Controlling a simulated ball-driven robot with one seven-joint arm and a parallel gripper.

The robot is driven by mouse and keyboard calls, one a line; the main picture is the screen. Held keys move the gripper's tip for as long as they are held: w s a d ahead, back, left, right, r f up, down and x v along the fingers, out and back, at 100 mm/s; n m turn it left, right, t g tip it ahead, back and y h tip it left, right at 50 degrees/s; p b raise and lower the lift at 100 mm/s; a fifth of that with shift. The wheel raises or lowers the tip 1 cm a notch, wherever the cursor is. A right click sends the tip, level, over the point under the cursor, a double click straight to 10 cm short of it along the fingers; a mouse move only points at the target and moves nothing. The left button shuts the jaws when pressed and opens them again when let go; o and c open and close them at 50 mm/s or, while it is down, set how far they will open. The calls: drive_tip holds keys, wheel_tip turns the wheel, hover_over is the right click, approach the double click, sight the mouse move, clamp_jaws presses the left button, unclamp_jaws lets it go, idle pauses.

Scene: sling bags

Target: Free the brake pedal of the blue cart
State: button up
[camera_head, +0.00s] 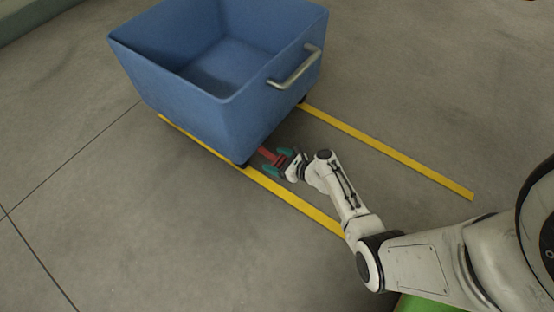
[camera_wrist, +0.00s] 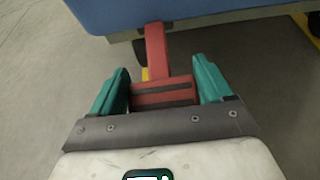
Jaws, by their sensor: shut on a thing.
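The blue cart (camera_head: 190,105) stands on the floor at the upper middle of the head view, empty inside, with a metal handle (camera_head: 294,68) on its near side. Its lower edge also shows at the top of the wrist view (camera_wrist: 200,12). The red brake pedal (camera_wrist: 156,52) sticks out from under the cart's near edge; it is small in the head view (camera_head: 267,155). My gripper (camera_wrist: 163,90) has its teal fingers on either side of the pedal's wide end and is shut on it. The pedal's inner end is hidden under the cart.
Two yellow floor lines (camera_head: 390,152) run from under the cart toward me, one on each side of the pedal. A dark caster (camera_wrist: 140,52) shows under the cart beside the pedal. The grey floor around the cart is clear. A green patch (camera_head: 425,303) lies at the bottom right.

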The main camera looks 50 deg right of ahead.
sight(267, 153)
drive_tip(key=c, duration=0.4)
drive_tip(key=shift+r+g+p, duration=0.3)
drive_tip(key=shift+r+p, duration=0.15)
drive_tip(key=shift+p, duration=0.65)
drive_tip(key=r+g+p, duration=0.1)
drive_tip(key=g+p, duration=0.1)
drive_tip(key=p, duration=0.4)
drive_tip(key=shift+r+p, duration=0.35)
drive_tip(key=shift+w+r+p, duration=0.25)
drive_tip(key=shift+r+p, duration=0.35)
drive_tip(key=shift+p, duration=0.15)
drive_tip(key=o, duration=1.4)
drive_tip(key=shift+o, duration=0.2)
drive_tip(key=shift+s+f, duration=0.1)
